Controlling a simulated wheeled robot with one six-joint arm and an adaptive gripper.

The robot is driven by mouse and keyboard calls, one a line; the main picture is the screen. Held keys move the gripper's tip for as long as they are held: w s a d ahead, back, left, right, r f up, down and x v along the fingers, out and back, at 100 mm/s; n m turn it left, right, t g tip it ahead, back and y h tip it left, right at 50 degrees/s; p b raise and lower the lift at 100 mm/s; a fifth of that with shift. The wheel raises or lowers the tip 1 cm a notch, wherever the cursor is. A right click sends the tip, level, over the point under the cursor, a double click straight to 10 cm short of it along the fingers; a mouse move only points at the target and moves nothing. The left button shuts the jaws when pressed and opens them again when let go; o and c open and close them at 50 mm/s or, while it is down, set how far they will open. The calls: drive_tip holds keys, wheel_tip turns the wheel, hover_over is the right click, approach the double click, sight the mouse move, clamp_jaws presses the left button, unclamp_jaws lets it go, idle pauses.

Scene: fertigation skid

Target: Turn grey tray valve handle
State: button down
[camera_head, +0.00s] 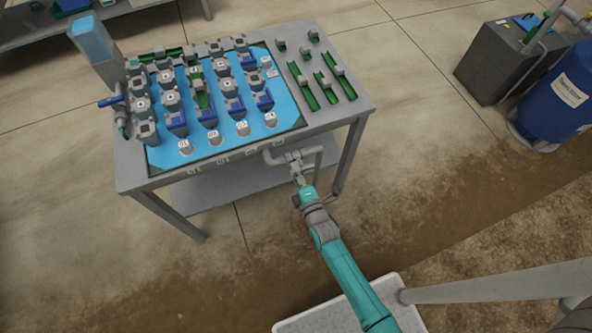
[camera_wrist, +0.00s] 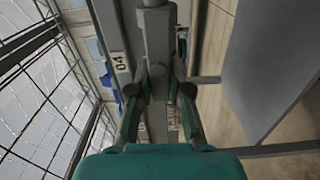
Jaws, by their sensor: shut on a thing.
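The grey valve with its pipe (camera_head: 276,154) is at the front edge of the grey table, below the blue tray (camera_head: 290,112). My gripper (camera_head: 298,179) is at this valve, at the end of my teal arm. In the wrist view my gripper (camera_wrist: 158,88) has both fingers closed around a grey part, which looks like the valve handle (camera_wrist: 157,72). A vertical grey pipe (camera_wrist: 157,30) rises above it. The fingers partly hide the handle, and its angle is hard to tell.
The grey table (camera_head: 345,108) carries several grey and blue fittings, green channels (camera_head: 310,93) and white cups. Its leg (camera_head: 352,150) stands right of my gripper. A label reading 04 (camera_wrist: 120,62) is left of the handle. A blue barrel (camera_head: 560,95) stands far right. Floor between is clear.

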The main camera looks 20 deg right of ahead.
drive_tip(key=c, duration=1.1)
unclamp_jaws()
drive_tip(key=s, duration=1.2)
drive_tip(key=s+d+r+m+g, duration=0.1)
drive_tip(key=s+r+m, duration=0.3)
drive_tip(key=s, duration=0.4)
drive_tip(key=s+d+r+m, duration=0.1)
drive_tip(key=s+r+m, duration=0.3)
drive_tip(key=s, duration=0.4)
drive_tip(key=s+r+m, duration=0.3)
drive_tip(key=r, duration=0.1)
drive_tip(key=s+r+m+g, duration=0.1)
drive_tip(key=s+r+m, duration=0.2)
drive_tip(key=s+r, duration=0.1)
drive_tip(key=s+r+m+g, duration=0.1)
drive_tip(key=s+r+m, duration=0.2)
drive_tip(key=r, duration=0.3)
drive_tip(key=shift+s+r+m, duration=0.2)
drive_tip(key=shift+r+m, duration=0.05)
drive_tip(key=shift+m, duration=0.05)
